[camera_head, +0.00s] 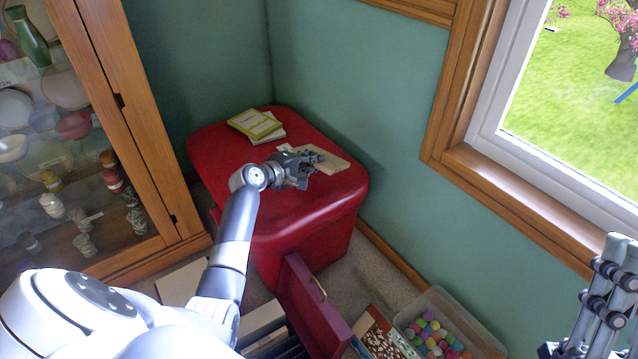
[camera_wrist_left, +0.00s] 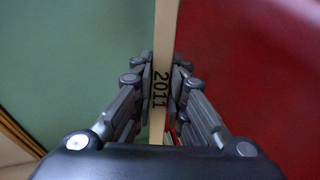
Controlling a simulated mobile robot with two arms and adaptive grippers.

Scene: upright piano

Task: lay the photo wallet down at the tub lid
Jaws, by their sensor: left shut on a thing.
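A cream photo wallet (camera_head: 328,161) with "2011" on its narrow side is between the fingers of my left gripper (camera_head: 305,168), over the right part of the red chest's top. In the left wrist view the wallet (camera_wrist_left: 160,95) stands edge-on between both finger pads, and my left gripper (camera_wrist_left: 162,88) is shut on it. I cannot tell whether the wallet touches the chest. I cannot make out a tub lid for certain. My right gripper (camera_head: 605,290) is partly in view at the right edge; its finger opening is unclear.
The red chest (camera_head: 222,150) holds a green-and-white booklet (camera_head: 256,124) at its back. Below stand an open red drawer (camera_head: 315,312) and a clear tub (camera_head: 478,332) of coloured balls. A glass cabinet (camera_head: 150,130) is at left, a window sill (camera_head: 530,205) at right.

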